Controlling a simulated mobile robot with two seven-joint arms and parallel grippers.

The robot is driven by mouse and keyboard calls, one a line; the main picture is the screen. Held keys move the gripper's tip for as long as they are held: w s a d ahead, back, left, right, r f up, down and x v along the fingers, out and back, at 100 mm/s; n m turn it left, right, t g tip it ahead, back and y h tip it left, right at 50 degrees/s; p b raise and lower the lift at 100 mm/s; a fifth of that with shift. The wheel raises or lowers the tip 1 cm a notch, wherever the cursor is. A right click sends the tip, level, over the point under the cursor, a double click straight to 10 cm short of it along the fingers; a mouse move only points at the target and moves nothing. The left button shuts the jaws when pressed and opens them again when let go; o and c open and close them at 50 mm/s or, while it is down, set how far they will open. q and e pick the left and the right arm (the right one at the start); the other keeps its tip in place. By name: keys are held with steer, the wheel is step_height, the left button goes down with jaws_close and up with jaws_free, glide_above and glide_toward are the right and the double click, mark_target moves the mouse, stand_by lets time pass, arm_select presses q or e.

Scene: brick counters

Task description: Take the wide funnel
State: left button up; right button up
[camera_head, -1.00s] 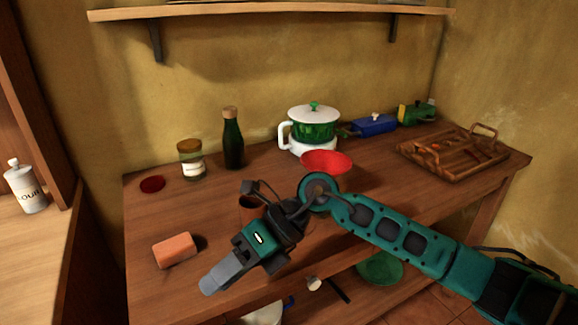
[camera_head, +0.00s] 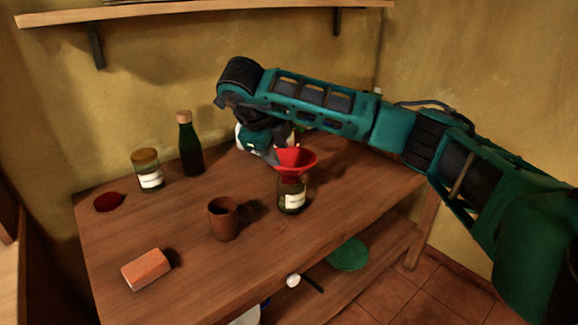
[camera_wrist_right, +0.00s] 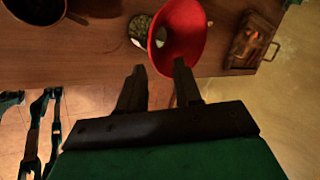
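The red wide funnel (camera_head: 298,160) sits mouth-up on the glass jar (camera_head: 292,195) with a white label. In the right wrist view the red funnel (camera_wrist_right: 178,38) lies just beyond my fingertips, tilted in the picture, with the jar's mouth (camera_wrist_right: 139,28) beside it. My right gripper (camera_head: 271,156) comes down from above at the funnel's left rim. In the right wrist view my right gripper (camera_wrist_right: 158,72) has its two fingers apart; one finger overlaps the funnel in the picture. I cannot tell whether it touches the rim. My left gripper is not in view.
A brown mug (camera_head: 222,219) and an orange brick-like block (camera_head: 146,269) stand in front on the wooden counter. A green bottle (camera_head: 190,147), a lidded jar (camera_head: 147,171) and a dark red disc (camera_head: 109,202) are farther left. A wooden tray (camera_wrist_right: 252,42) shows in the wrist view.

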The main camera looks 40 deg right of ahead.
mark_target(291, 168)
steer(key=x, duration=0.7)
steer(key=shift+w+a+f+p, duration=0.25)
steer(key=shift+p, duration=0.05)
steer(key=shift+c, duration=0.3)
jaws_close()
